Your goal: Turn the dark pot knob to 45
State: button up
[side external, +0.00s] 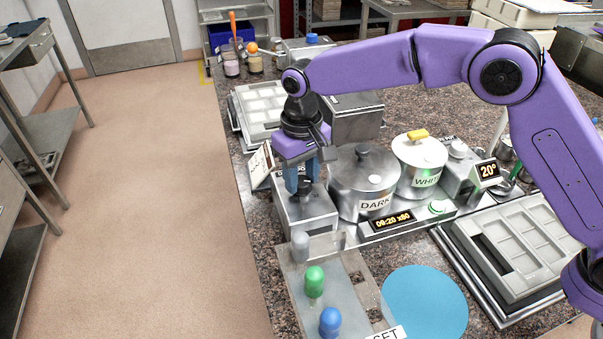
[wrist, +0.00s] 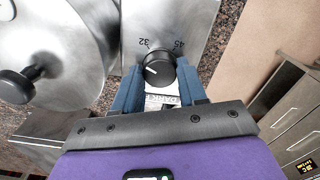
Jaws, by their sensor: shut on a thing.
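The dark pot's knob (wrist: 158,68) is a black round dial on a steel box (side external: 305,211). The marks 32 and 45 (wrist: 179,44) show beside it in the wrist view. Its white pointer line lies on the left part, nearer the 32 side than the 45. My gripper (side external: 301,186) points down over the box, its blue fingers shut on the knob from both sides. The fingers partly hide the knob in the side view. The lidded steel pot labelled DARK (side external: 362,188) stands just right of the box; its lid also shows in the wrist view (wrist: 60,60).
The pot labelled WHITE (side external: 418,170) with a yellow lid knob stands further right. A plate with green (side external: 314,281) and blue (side external: 330,321) knobs lies in front. A blue round mat (side external: 424,302) and moulds (side external: 515,245) lie to the right.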

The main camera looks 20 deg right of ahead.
aim_at(302, 181)
jog(key=m, duration=0.4)
jog(key=shift+r+m, duration=0.1)
jog(key=shift+m, duration=0.2)
jog(key=m, duration=0.4)
jog(key=shift+m, duration=0.3)
jog(key=m, duration=0.4)
jog(key=shift+m, duration=0.3)
jog(key=m, duration=0.4)
jog(key=shift+m, duration=0.4)
jog(key=o, duration=1.1)
jog(key=shift+c, duration=0.2)
notch_tip(302, 181, up, 17)
jog(key=shift+r, duration=0.2)
